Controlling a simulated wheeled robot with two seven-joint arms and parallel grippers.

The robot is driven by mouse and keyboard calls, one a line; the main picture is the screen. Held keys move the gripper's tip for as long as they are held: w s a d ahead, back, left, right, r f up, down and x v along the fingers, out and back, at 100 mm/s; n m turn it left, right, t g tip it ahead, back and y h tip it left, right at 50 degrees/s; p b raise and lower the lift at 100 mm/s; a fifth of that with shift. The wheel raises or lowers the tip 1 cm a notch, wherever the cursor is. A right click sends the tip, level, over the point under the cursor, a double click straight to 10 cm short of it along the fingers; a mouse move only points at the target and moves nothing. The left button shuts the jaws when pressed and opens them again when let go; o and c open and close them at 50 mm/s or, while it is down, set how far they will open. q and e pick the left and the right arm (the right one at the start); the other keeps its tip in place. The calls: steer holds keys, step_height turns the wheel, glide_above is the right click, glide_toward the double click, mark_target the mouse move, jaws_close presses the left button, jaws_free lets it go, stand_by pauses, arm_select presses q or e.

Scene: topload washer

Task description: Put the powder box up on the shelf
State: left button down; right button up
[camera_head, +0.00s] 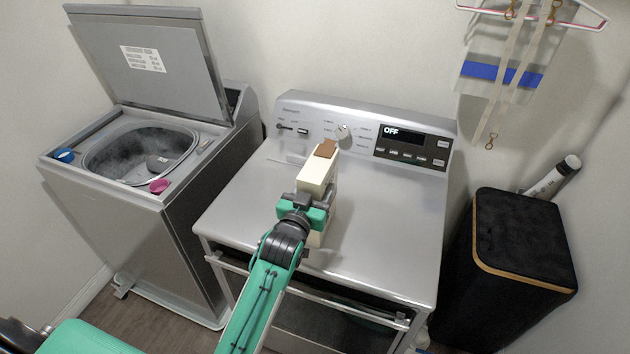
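A cream box with a brown top (318,168), which looks like the powder box, is upright over the middle of the silver dryer's top. I cannot tell whether its base rests on the dryer. My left gripper (309,211), with teal and black parts, is at the near side of the box and overlaps it. Its fingertips are partly hidden, so I cannot tell whether they are closed on the box. My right gripper is not in view. No shelf shows in this view.
The dryer (384,240) has a raised control panel (413,146) reading OFF at its back. An open washer (120,210) with its lid (150,60) up stands left. A black hamper (524,238) stands right. A hanger (590,12) hangs upper right. The dryer's right top is clear.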

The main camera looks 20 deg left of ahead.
arm_select(q)
steer(key=shift+r, duration=0.2)
steer(key=c, duration=1)
jaws_free()
steer(key=shift+f, duration=0.35)
steer(key=o, duration=0.4)
steer(key=shift+s+r, duration=0.1)
steer(key=shift+r, duration=0.1)
